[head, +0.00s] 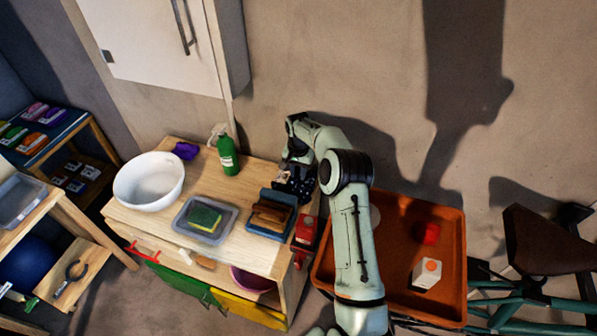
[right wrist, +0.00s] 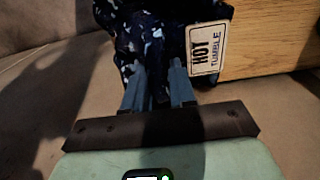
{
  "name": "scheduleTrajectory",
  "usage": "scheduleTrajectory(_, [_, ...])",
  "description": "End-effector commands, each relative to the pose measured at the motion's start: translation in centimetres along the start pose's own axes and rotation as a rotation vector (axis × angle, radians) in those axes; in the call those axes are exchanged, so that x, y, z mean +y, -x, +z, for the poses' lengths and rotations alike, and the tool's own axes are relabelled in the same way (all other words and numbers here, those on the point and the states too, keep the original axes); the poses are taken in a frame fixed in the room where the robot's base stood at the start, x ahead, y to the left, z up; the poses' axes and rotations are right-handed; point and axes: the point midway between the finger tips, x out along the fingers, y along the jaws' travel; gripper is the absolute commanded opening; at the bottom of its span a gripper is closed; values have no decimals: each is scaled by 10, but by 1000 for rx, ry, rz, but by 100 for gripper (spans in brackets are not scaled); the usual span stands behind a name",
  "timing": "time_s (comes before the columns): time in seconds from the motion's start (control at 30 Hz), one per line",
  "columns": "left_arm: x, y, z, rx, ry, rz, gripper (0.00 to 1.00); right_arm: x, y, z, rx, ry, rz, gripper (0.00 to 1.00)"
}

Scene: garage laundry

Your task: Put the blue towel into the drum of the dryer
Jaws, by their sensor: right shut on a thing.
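My right gripper (head: 296,168) is above the right end of the wooden bench top, beside the wall. It is shut on a dark blue cloth with pale specks, the blue towel (head: 291,186), which hangs below the fingers. In the right wrist view the blue towel (right wrist: 150,35) is pinched between the two fingers (right wrist: 160,88). A pale tag (right wrist: 207,50) reading "HOT TUMBLE" shows on its right side. My left gripper is not in view. No dryer or drum shows in either view.
The wooden bench (head: 225,258) holds a white bowl (head: 148,182), a green bottle (head: 228,158), a grey tray (head: 180,222) with a sponge, and a blue box (head: 252,228) with brown things. An orange tray (head: 452,285) stands right of the bench. A white cabinet (head: 150,40) hangs above.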

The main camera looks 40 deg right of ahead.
Motion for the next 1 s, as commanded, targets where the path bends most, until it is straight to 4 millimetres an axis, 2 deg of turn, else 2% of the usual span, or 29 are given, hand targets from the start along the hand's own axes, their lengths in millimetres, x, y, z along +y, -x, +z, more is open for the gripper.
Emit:
scheduleTrajectory(0.37, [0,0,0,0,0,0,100,0,-3,0,0,0,0,0])
scheduleTrajectory(0.4, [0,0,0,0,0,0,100,0,-3,0,0,0,0,38])
scheduleTrajectory(0.43, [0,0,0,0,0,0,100,0,-3,0,0,0,0,48])
scheduleTrajectory(0.47, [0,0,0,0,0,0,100,0,-3,0,0,0,0,51])
scheduleTrajectory(0.77, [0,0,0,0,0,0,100,0,-2,0,0,0,0,51])
scheduleTrajectory(0.87, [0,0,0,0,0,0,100,0,7,0,2,0,-1,51])
scheduleTrajectory(1.0, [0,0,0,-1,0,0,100,-1,32,-1,4,0,-3,51])
